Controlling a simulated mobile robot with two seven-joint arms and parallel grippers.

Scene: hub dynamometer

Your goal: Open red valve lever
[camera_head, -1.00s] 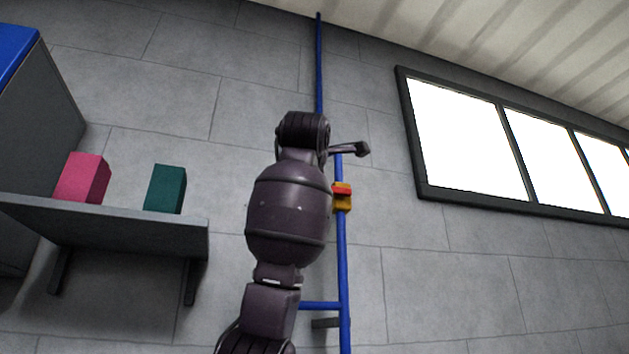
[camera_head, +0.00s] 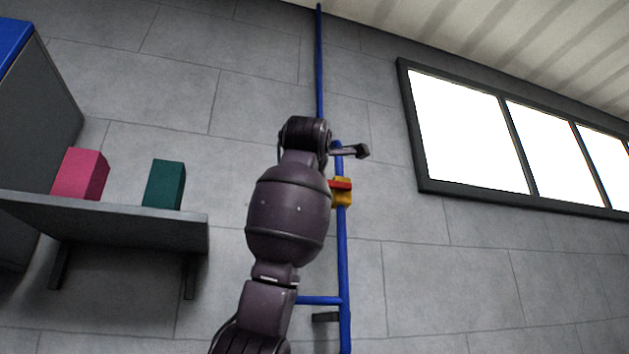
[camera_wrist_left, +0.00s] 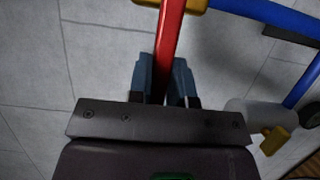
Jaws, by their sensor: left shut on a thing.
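The red valve lever (camera_wrist_left: 170,45) runs down from a yellow valve body (camera_wrist_left: 186,4) in the left wrist view. My left gripper (camera_wrist_left: 165,82) has its two fingers on either side of the lever and is shut on it. In the head view, a short part of the red lever (camera_head: 341,185) shows at the yellow valve body (camera_head: 342,200) on the blue pipe. My left arm hides the rest of the lever and the gripper's fingers there. My right gripper is in neither view.
A vertical blue pipe (camera_head: 344,260) stands along the grey wall, with a side branch (camera_head: 318,300) low down. A shelf (camera_head: 120,222) at left holds a pink block (camera_head: 81,174) and a green block (camera_head: 165,185). A window (camera_head: 470,135) is at right.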

